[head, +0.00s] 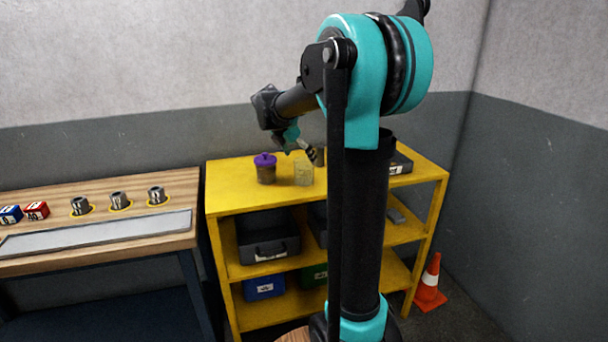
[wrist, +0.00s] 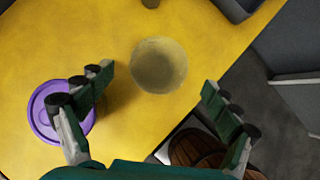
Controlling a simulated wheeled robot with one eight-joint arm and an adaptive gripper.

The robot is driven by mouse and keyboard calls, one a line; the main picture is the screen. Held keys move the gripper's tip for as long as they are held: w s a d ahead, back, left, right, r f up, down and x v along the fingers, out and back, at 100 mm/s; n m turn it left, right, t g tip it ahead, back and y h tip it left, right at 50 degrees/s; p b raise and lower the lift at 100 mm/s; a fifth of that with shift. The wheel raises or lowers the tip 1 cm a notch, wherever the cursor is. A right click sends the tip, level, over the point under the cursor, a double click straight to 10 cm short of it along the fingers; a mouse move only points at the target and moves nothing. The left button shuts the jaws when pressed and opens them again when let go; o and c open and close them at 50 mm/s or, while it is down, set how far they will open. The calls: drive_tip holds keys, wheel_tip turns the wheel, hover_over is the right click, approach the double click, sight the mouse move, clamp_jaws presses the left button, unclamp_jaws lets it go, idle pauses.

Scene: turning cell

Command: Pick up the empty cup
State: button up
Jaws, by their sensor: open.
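A clear, see-through cup (head: 303,172) stands upright on the yellow shelf top, and nothing shows inside it. In the wrist view the cup (wrist: 159,65) appears from above, ahead of and between the two fingers. My gripper (head: 300,150) is above the shelf top by the cup. In the wrist view my gripper (wrist: 158,92) is open and empty, its fingers spread wide and apart from the cup. A second cup with a purple lid (head: 265,167) stands to the left; in the wrist view its lid (wrist: 50,112) is partly hidden behind the left finger.
The yellow shelf unit (head: 225,195) has a dark tray (head: 400,163) on top at the right. Dark, blue and green bins sit on lower shelves. A wooden bench (head: 110,190) with metal parts stands at the left. An orange cone (head: 431,285) is on the floor at right.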

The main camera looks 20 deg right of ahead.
sight(304, 163)
drive_tip(key=x, duration=0.5)
drive_tip(key=shift+w, duration=0.1)
drive_tip(key=shift+c, duration=0.3)
drive_tip(key=c, duration=1.2)
drive_tip(key=shift+r, duration=0.1)
